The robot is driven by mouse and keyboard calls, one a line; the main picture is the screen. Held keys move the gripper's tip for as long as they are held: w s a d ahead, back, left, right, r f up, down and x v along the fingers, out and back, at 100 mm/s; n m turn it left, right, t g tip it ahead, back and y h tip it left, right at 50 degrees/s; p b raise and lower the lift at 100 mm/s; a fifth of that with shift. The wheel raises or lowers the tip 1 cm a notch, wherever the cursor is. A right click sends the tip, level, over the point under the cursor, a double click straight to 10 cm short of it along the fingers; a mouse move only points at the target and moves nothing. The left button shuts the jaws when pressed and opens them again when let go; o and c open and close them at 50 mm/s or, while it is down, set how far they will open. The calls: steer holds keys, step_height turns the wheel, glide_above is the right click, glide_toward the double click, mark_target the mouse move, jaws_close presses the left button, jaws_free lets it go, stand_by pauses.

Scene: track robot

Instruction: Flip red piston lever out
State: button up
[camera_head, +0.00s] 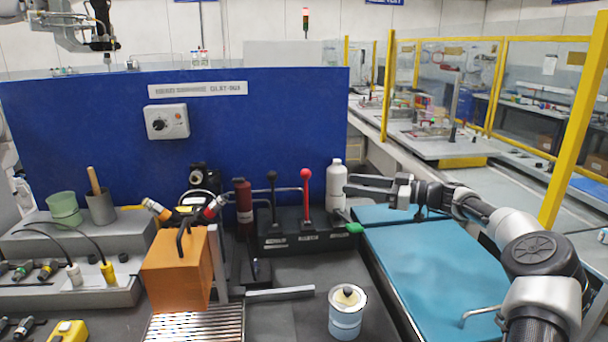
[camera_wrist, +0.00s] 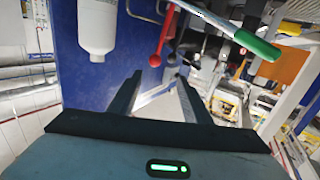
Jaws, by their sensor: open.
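The red lever (camera_head: 306,174) has a round red knob and stands upright on a dark valve block (camera_head: 285,240) in the head view. In the wrist view the red lever (camera_wrist: 155,60) shows beyond my fingertips, in the upper middle. My gripper (camera_head: 347,185) is open and empty, at the right of the lever and about level with its upper part. It is apart from the lever, and its fingers overlap the white bottle (camera_head: 336,199) in the head view. In the wrist view the two dark fingers (camera_wrist: 158,88) are spread, with nothing between them.
A black-knobbed lever (camera_head: 272,177) stands left of the red one. A green-handled tool (camera_head: 354,228) lies at the block's right end. A blue panel (camera_head: 110,130) stands behind. A tin (camera_head: 346,318), an orange block (camera_head: 175,275) and a teal surface (camera_head: 430,270) are nearby.

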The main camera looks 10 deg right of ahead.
mark_target(305, 174)
steer(key=x, duration=0.5)
steer(key=p+x, duration=0.1)
steer(key=x, duration=0.5)
steer(key=w+x, duration=0.1)
steer(key=x, duration=0.4)
steer(key=shift+w+d+r, duration=0.1)
steer(key=shift+d+r, duration=0.1)
jaws_close()
